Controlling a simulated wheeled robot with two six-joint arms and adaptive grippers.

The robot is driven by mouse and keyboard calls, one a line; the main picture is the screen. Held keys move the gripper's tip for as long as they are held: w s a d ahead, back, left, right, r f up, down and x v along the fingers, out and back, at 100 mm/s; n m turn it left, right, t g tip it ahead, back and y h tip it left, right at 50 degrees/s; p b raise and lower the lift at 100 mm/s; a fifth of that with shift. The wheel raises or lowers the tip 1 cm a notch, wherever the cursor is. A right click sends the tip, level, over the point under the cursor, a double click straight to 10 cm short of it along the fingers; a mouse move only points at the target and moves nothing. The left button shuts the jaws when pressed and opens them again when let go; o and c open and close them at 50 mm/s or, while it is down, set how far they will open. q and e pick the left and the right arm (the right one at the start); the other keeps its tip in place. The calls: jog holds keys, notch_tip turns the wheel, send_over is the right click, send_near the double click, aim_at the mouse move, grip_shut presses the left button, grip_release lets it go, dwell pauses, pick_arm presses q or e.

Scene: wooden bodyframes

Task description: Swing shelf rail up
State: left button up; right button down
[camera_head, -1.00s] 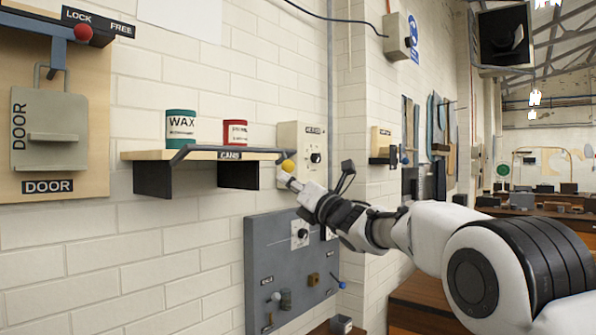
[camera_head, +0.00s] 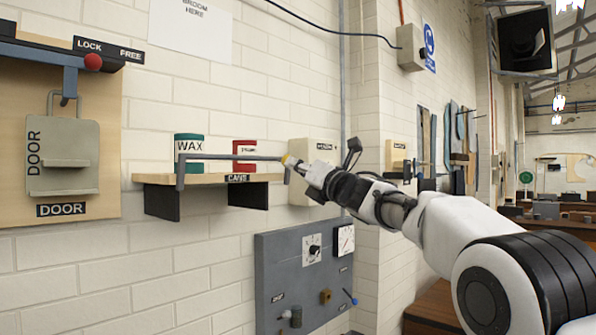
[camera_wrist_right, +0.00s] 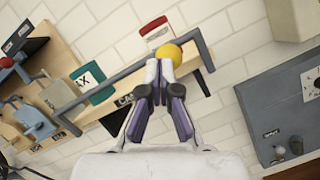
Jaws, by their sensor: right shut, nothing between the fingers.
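The grey shelf rail (camera_head: 235,157) runs across the front of the wooden shelf (camera_head: 208,179), raised above the board and in front of the cans. Its yellow knob (camera_head: 289,160) is at the right end, and the knob also shows in the wrist view (camera_wrist_right: 170,53). My right gripper (camera_head: 297,165) is shut and empty, with its fingertips at the knob, seemingly against it. In the wrist view my right gripper (camera_wrist_right: 159,66) is just below the knob. A green WAX can (camera_head: 188,149) and a red can (camera_head: 245,151) stand on the shelf. My left gripper is not in view.
A wooden door panel (camera_head: 108,150) with a lock lever is on the left. A grey panel with dials (camera_head: 283,262) hangs below the shelf. A pale box (camera_head: 322,150) is on the wall behind my right gripper.

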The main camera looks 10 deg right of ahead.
jog(key=shift+w+a+r+p, duration=0.15)
jog(key=shift+r+p, duration=0.1)
jog(key=shift+r, duration=0.2)
jog(key=shift+w+a+r+p, duration=0.15)
jog(key=shift+r+p, duration=0.1)
jog(key=shift+r, duration=0.2)
